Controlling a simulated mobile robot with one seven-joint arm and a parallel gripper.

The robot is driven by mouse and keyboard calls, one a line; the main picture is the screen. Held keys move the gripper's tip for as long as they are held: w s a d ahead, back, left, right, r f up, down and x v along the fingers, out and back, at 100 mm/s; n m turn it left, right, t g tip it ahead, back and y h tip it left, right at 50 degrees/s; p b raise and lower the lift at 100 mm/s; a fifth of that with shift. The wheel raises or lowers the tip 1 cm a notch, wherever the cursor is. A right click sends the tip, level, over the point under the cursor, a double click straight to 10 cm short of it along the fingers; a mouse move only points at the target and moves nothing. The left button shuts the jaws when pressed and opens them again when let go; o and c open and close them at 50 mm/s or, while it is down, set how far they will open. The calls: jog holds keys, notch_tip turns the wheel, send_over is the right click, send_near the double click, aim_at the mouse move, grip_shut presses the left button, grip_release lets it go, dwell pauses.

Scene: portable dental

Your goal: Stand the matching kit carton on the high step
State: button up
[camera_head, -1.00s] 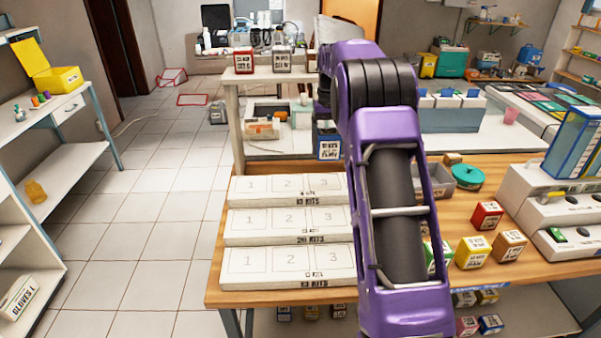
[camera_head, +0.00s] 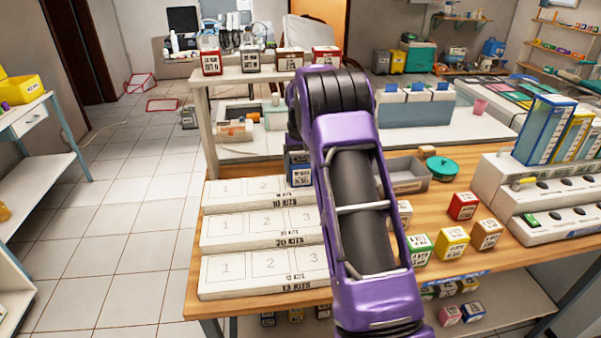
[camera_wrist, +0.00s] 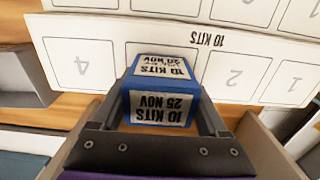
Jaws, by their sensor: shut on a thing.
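A blue carton with a white label reading 10 KITS (camera_wrist: 158,107) is clamped between the fingers of my gripper (camera_wrist: 165,90). Three white numbered steps stand on the wooden table. The high, farthest step (camera_head: 212,203) reads 10 KITS, the middle one (camera_head: 215,246) 20 KITS, the front one (camera_head: 210,290) 13 KITS. The carton overlaps the back of the high step in the picture; contact cannot be told. In the wrist view its numbered places (camera_wrist: 100,88) show empty, one hidden behind the carton.
Red (camera_head: 463,206), yellow (camera_head: 452,243), tan (camera_head: 487,235) and green (camera_head: 419,250) cartons stand right of my arm. A grey bin (camera_head: 405,180) and white rack (camera_head: 560,200) are farther back and right. A raised shelf (camera_head: 240,75) behind the steps bears several cartons.

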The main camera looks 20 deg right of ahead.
aim_at(300, 160)
jog(key=shift+f, duration=0.1)
jog(key=o, duration=1.3)
notch_tip(300, 160, up, 12)
jog(key=shift+r+p, duration=0.15)
jog(key=shift+p, duration=0.45)
